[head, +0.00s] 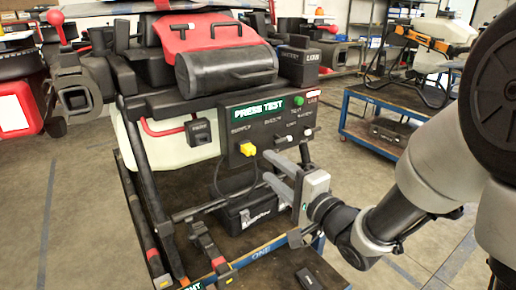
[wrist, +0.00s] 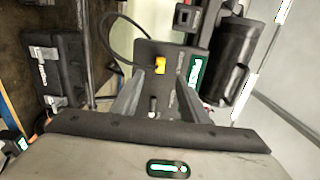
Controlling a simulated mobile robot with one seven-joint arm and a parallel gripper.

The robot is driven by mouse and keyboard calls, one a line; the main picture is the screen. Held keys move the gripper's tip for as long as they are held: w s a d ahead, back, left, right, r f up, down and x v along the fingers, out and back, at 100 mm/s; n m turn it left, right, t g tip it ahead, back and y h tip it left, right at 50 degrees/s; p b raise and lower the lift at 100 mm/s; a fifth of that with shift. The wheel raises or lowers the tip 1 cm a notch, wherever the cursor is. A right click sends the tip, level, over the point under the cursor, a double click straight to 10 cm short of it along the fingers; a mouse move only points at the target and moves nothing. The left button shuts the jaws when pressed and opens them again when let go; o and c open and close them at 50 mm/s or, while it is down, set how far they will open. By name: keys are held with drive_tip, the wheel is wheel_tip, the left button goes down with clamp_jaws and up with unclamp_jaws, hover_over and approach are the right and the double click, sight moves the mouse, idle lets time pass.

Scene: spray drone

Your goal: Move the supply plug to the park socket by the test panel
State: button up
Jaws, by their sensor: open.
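A yellow plug (head: 247,149) with a black cable (head: 232,192) sits in the left part of the dark test panel (head: 262,133), below its green sign. In the wrist view the yellow plug (wrist: 160,65) lies beyond the fingertips, roughly centred between them. My gripper (head: 266,168) is open and empty, in front of the panel, right of and slightly below the plug. In the wrist view my gripper (wrist: 159,84) shows both fingers apart, with nothing between them touching. Small labels and fittings lie along the panel; I cannot read which one marks the park socket.
A black case (head: 247,212) lies on the bench's lower deck under the panel. A black cylinder (head: 226,70) and a red strap sit above the panel. Black frame legs (head: 150,200) stand at left. A blue cart (head: 385,125) is at right, with clear floor between.

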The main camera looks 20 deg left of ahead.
sight(252, 152)
drive_tip(key=shift+x, duration=4.45)
clamp_jaws()
drive_tip(key=shift+d, duration=0.1)
drive_tip(key=shift+v, duration=2.9)
drive_tip(key=shift+s+r, duration=0.1)
drive_tip(key=shift+r, duration=0.05)
